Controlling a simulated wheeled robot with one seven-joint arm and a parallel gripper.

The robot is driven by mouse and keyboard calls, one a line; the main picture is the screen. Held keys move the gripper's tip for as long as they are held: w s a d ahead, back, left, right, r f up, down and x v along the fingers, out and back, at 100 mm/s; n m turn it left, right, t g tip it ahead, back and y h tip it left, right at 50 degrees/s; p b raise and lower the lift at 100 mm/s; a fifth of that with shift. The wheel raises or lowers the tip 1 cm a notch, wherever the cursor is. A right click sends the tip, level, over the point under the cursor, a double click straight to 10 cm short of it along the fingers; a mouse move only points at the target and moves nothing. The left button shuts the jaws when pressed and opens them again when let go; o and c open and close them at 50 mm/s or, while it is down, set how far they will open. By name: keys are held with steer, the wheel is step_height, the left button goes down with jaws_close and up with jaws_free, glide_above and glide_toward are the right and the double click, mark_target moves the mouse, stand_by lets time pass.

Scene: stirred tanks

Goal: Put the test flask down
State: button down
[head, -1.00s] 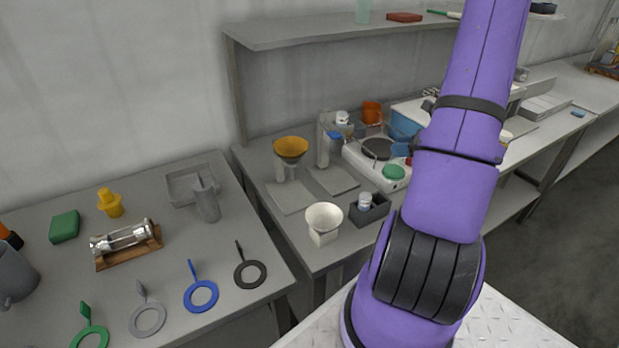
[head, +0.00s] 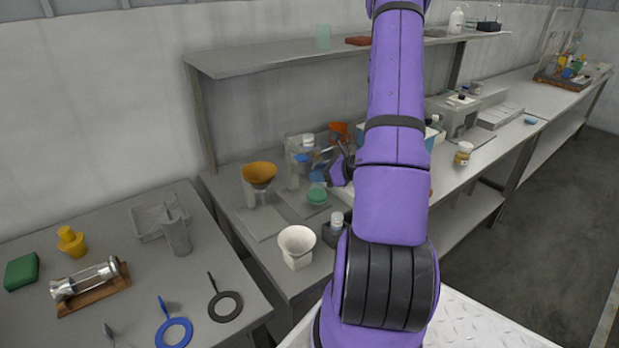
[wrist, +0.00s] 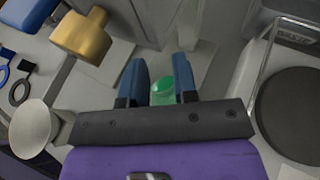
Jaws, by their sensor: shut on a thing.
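The test flask (head: 317,195), with green contents, is over the grey square pad in the middle of the bench in the head view. It also shows as a green, glassy shape (wrist: 162,92) between the fingers in the wrist view. My gripper (wrist: 160,80) is shut on it, with one blue finger on each side. In the head view my gripper (head: 318,177) reaches in from the right, just above the green part. I cannot tell whether the flask's base touches the pad.
A small jar (head: 336,221) is close in front. A shelf (head: 290,59) runs above the bench.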

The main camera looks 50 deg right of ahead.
steer(key=x, duration=0.2)
steer(key=shift+w+a+f, duration=0.15)
steer(key=shift+w+f, duration=0.05)
steer(key=shift+f, duration=0.2)
steer(key=shift+w+f, duration=0.35)
steer(key=shift+f, duration=0.1)
steer(key=c, duration=0.9)
jaws_free()
steer(key=v, duration=1.2)
